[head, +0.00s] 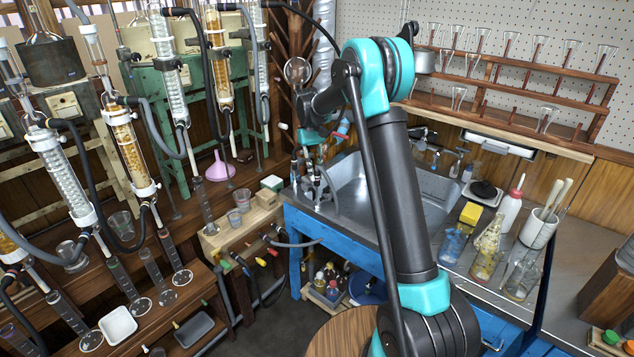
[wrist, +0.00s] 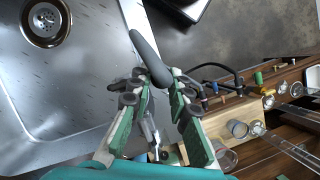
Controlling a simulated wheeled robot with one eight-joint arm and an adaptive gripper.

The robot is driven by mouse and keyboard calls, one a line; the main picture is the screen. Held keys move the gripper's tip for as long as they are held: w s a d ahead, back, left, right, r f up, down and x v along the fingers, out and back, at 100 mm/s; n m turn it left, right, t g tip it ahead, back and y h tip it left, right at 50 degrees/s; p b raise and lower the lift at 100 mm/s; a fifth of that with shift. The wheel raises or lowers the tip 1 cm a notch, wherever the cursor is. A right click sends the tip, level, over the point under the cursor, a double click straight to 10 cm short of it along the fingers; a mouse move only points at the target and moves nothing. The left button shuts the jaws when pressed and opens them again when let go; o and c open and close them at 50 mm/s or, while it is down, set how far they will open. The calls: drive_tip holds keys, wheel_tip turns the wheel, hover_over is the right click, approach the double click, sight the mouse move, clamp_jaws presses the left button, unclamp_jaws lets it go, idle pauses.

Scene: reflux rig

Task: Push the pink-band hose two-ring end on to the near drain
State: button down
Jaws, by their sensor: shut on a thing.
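My gripper (wrist: 160,88) is shut on a dark grey hose (wrist: 148,56) in the wrist view. The hose's free part sticks out past the fingertips, tilted up and left, over the sink's rim area. No pink band or rings can be made out on it; the fingers hide part of it. In the head view my gripper is small and cluttered at the sink's left corner, beside a grey hose loop (head: 332,190). Outlets with coloured handles sit on a wooden block (wrist: 235,108) to the right in the wrist view; I cannot tell which is the near drain.
The metal sink (wrist: 70,85) has a round strainer (wrist: 45,22) at upper left. In the head view, glass columns (head: 62,175) and black hoses crowd the left. Bottles (head: 488,248) stand on the right counter.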

drive_tip(key=shift+f, duration=0.2)
drive_tip(key=shift+f, duration=0.55)
drive_tip(key=shift+f, duration=0.25)
idle(0.7)
drive_tip(key=c, duration=1.3)
unclamp_jaws()
drive_tip(key=shift+c, duration=0.2)
